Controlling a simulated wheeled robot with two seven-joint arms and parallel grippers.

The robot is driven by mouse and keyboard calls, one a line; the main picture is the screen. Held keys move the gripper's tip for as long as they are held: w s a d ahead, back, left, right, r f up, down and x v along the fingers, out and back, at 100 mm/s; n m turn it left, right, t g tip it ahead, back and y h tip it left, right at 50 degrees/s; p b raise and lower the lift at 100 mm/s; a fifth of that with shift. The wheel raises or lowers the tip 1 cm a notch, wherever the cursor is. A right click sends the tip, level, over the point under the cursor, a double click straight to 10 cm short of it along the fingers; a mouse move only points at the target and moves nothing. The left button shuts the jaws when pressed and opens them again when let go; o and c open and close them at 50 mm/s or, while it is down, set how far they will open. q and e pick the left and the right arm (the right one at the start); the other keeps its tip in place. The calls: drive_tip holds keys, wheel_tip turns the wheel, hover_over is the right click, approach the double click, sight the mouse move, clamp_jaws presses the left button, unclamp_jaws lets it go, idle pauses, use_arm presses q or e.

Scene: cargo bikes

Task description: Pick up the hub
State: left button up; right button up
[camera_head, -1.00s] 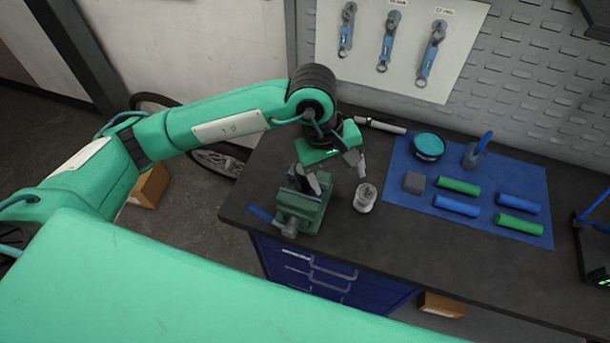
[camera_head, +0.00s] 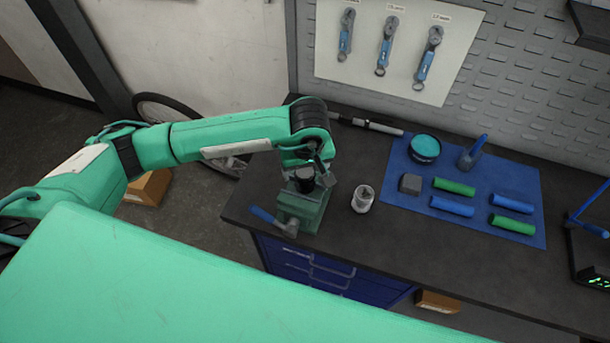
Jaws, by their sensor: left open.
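A green bench vise (camera_head: 300,212) with a blue handle stands at the workbench's left end. A short dark cylinder (camera_head: 304,181) shows at the top of its jaws; it may be the hub, but its shape is too small to tell. My left gripper (camera_head: 318,178) is open just above the vise, close by the dark cylinder. Its fingers are partly hidden by the hand and wrist, so I cannot tell if they touch it. A small whitish, cup-like cylinder (camera_head: 362,199) stands on the bench right of the vise. My right gripper is not in view.
Wrenches hang on a white board (camera_head: 461,55). The bench front right of the vise is clear.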

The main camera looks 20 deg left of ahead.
use_arm(q)
drive_tip(key=shift+f+p, duration=0.2)
drive_tip(key=shift+p, duration=0.2)
wheel_tip(320, 180, down, 4)
drive_tip(key=p, duration=0.2)
drive_tip(key=shift+r+p, duration=0.1)
drive_tip(key=shift+p, duration=0.2)
drive_tip(key=shift+w+a+f, duration=0.1)
drive_tip(key=shift+w+f, duration=0.05)
drive_tip(key=shift+f, duration=0.2)
drive_tip(key=shift+c, duration=0.4)
drive_tip(key=c, duration=1.2)
drive_tip(key=shift+c, duration=0.2)
drive_tip(key=shift+r, duration=0.15)
